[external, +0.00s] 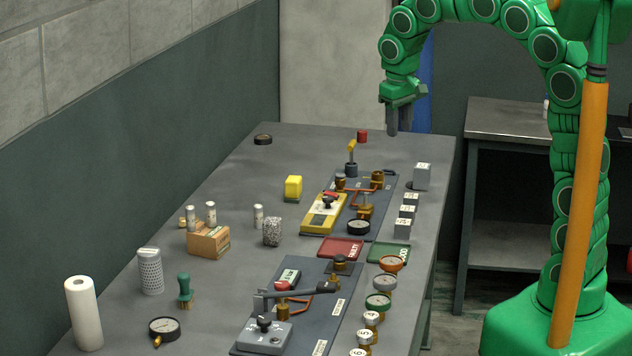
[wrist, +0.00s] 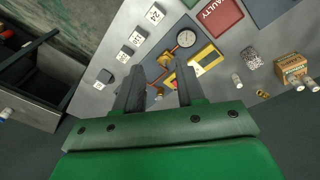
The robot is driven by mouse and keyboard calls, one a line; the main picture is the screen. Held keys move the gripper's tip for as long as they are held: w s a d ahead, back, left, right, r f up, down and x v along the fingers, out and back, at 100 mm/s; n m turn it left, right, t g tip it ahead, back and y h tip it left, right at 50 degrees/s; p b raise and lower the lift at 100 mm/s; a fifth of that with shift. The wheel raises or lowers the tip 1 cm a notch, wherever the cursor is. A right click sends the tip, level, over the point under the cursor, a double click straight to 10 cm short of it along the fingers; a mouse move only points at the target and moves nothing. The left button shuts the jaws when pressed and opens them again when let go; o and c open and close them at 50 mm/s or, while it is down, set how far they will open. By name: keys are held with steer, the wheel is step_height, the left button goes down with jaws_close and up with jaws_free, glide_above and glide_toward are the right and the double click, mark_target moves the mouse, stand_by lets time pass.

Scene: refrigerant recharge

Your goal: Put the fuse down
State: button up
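My gripper (external: 398,118) is high above the far right part of the workbench (external: 330,146), pointing down. In the wrist view its two fingers (wrist: 158,92) stand apart and nothing shows held between them. I see several small white cylinders that look like fuses: one stands alone (external: 258,217) near a speckled block, and others (external: 210,213) stand by a brown box (external: 208,240). Two show near that box in the wrist view (wrist: 298,84). Which one is the fuse I cannot tell. A red tray marked FAULTY (external: 334,250) and a green tray (external: 388,253) lie mid-bench.
Below my gripper are a panel with copper pipes, a gauge (wrist: 186,38) and a yellow instrument (external: 324,214). A red-topped lever (external: 352,150) stands up at the back. Numbered grey blocks (external: 408,212) line the right edge.

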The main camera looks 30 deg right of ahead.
steer(key=s+d+f+g, duration=0.1)
steer(key=s+d, duration=0.3)
steer(key=s, duration=0.7)
steer(key=s+d+f+g, duration=0.1)
steer(key=s+d+f, duration=0.2)
steer(key=s, duration=0.8)
steer(key=s+d+f+m+g+y, duration=0.1)
steer(key=s+d+f, duration=0.1)
steer(key=s+d, duration=0.4)
steer(key=s, duration=0.5)
steer(key=shift+s+f, duration=0.2)
steer(key=shift+s, duration=0.05)
